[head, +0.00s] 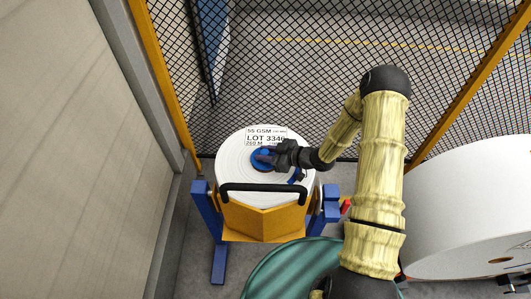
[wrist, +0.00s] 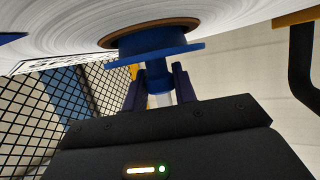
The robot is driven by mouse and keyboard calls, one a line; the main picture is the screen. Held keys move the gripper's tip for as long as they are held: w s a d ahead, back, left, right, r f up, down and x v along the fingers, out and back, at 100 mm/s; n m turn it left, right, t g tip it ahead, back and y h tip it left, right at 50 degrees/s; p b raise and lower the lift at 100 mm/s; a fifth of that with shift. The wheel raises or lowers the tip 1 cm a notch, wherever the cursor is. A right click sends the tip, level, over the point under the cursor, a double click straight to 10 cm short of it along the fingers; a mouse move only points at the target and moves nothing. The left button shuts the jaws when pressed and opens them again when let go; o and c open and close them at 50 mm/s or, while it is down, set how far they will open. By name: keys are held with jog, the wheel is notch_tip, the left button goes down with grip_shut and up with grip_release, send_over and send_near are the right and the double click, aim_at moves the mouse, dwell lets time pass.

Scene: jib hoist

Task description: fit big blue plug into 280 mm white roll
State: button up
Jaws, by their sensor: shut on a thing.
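The white roll (head: 235,165) sits in a yellow cradle with its round end face up and a lot label on it. The big blue plug (head: 262,160) is at the roll's centre. In the wrist view, the plug (wrist: 155,52) shows a round body at the brown core of the roll (wrist: 60,30), with a wider flange nearer my gripper. The flange looks apart from the roll's face. How deep the body sits in the core is unclear. My gripper (wrist: 158,84) is shut on the plug's stem; it also shows in the head view (head: 272,156).
The yellow cradle (head: 262,222) has a black handle bar (head: 265,188) and blue legs. A larger white roll (head: 470,210) is at the right. A green round thing (head: 285,275) is in front. Mesh fence (head: 330,60) stands behind, a wall (head: 75,150) at left.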

jog(key=shift+s+f, duration=0.2)
jog(key=shift+f, duration=0.2)
jog(key=shift+s+d+f+b, duration=0.2)
jog(key=shift+f+b, duration=0.2)
jog(key=shift+b, duration=0.2)
jog(key=shift+s+f, duration=0.1)
jog(key=o, duration=1)
jog(key=shift+o, duration=0.2)
jog(key=shift+d, duration=0.1)
jog(key=shift+s+d+b, duration=0.1)
jog(key=shift+d+b, duration=0.2)
jog(key=shift+d, duration=0.25)
jog(key=r+b+v, duration=0.1)
jog(key=r+v, duration=0.1)
jog(key=v, duration=1.4)
jog(key=shift+w+a+r, duration=0.2)
jog(key=shift+a+r, duration=0.05)
